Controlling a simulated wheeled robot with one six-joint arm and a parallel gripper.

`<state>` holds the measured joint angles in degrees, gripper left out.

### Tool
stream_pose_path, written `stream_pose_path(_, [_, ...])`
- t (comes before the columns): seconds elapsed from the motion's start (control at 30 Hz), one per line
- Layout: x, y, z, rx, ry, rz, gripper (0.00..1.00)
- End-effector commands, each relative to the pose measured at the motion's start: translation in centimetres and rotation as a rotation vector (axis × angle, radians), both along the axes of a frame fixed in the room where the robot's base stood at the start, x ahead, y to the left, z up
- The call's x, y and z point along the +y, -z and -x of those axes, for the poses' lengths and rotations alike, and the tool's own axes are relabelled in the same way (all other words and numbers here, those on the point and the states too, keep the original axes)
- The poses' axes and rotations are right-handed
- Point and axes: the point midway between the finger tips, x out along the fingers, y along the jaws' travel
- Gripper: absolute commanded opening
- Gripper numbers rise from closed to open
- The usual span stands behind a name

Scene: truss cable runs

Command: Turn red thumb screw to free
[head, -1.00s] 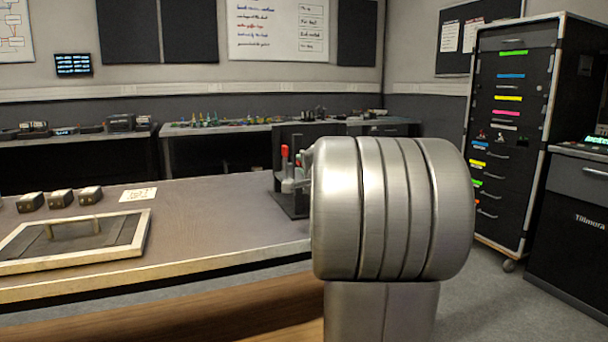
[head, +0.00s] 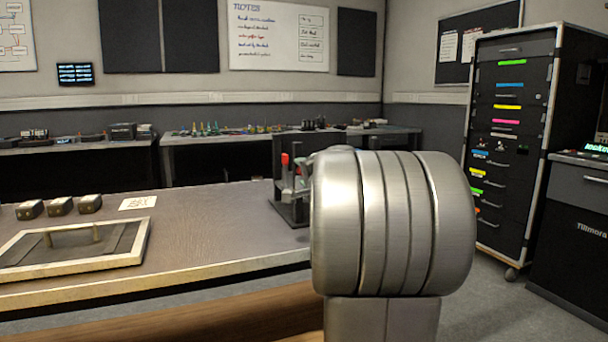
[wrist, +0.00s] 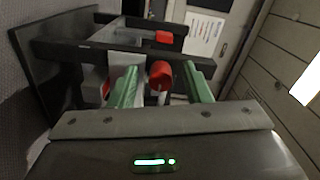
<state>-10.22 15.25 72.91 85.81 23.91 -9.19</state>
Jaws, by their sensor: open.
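The red thumb screw (wrist: 160,75) shows in the wrist view as a red cylinder. It sits between the two green fingers of my gripper (wrist: 163,88), which stand apart on either side of it. I cannot tell whether either finger touches it. A dark frame (wrist: 75,52) with crossbars stands around the screw. Another red piece (wrist: 166,37) sits on the far crossbar, and a bit of red shows left of the left finger. In the head view the dark fixture (head: 294,212) stands on the bench with a red-topped part (head: 285,159). My arm hides part of the fixture and the gripper there.
The bench (head: 200,225) holds a framed panel (head: 140,240) with a handle, several small dark boxes (head: 60,206) and a paper label (head: 138,203) at the left. A drawer cabinet (head: 512,150) stands on the right. The bench top between panel and fixture is clear.

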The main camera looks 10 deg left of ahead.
Motion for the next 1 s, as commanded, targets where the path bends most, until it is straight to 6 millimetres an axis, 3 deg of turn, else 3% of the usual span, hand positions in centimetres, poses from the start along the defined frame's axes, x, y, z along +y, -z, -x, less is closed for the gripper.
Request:
stream_pose_path(0.27, [-1.6, -0.1, 2.2, -0.001, 0.003, 0.0, 0.44])
stream_pose_path(0.7, [-6.6, -0.1, 9.6, -0.002, 0.004, -0.001, 0.44])
stream_pose_path(1.0, [-7.7, 0.0, 11.4, 0.0, 0.0, 0.0, 0.44])
